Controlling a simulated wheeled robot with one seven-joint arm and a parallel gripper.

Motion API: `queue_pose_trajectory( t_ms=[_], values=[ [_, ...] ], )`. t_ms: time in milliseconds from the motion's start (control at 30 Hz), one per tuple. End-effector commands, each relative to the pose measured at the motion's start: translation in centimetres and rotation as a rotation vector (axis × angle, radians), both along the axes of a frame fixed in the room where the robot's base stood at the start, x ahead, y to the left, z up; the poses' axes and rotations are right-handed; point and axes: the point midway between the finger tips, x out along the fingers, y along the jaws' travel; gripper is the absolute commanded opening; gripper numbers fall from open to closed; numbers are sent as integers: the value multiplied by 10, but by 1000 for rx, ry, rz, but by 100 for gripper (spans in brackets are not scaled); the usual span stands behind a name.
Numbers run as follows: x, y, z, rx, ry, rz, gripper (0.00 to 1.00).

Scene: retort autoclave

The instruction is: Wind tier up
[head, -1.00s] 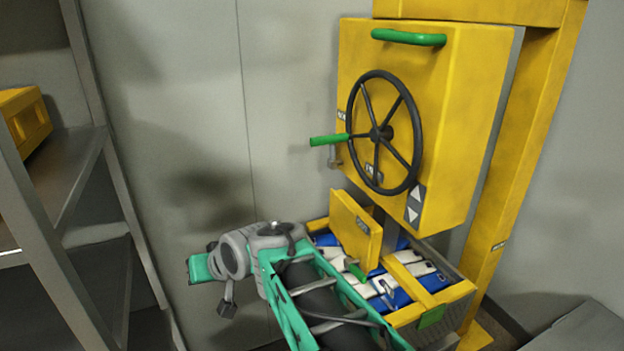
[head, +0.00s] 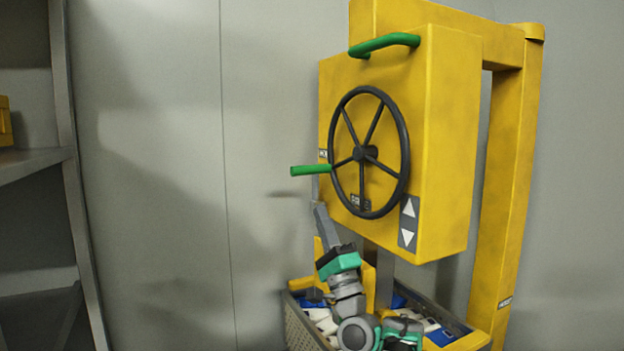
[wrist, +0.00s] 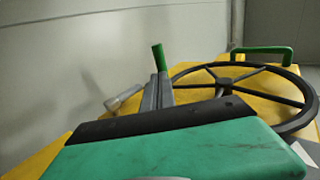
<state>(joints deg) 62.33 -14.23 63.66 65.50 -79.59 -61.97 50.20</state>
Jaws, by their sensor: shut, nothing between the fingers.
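A black spoked handwheel (head: 366,154) stands on the front of a yellow box (head: 445,150). A green crank grip (head: 311,170) sticks out from the wheel's left side. My gripper (head: 319,207) is shut and empty, pointing up, just below and to the right of the green grip in the head view. In the wrist view the closed fingers (wrist: 157,92) point toward the green grip (wrist: 159,57), whose lower part they hide. The wheel (wrist: 290,95) lies to their right. I cannot tell whether the fingers touch the grip.
A green bar handle (head: 384,43) is at the box's top. Up and down arrows (head: 408,223) mark its lower right. A yellow post (head: 505,190) stands at the right. A grey crate (head: 310,326) with white and blue packs is below. A grey shelf (head: 35,163) stands left.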

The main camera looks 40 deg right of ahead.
Motion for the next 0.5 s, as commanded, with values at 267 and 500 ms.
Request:
queue_pose_trajectory(
  t_ms=[267,500],
  values=[
    [36,-9,46,-3,0,1,0],
    [49,-14,59,-2,1,-1,0]
  ],
)
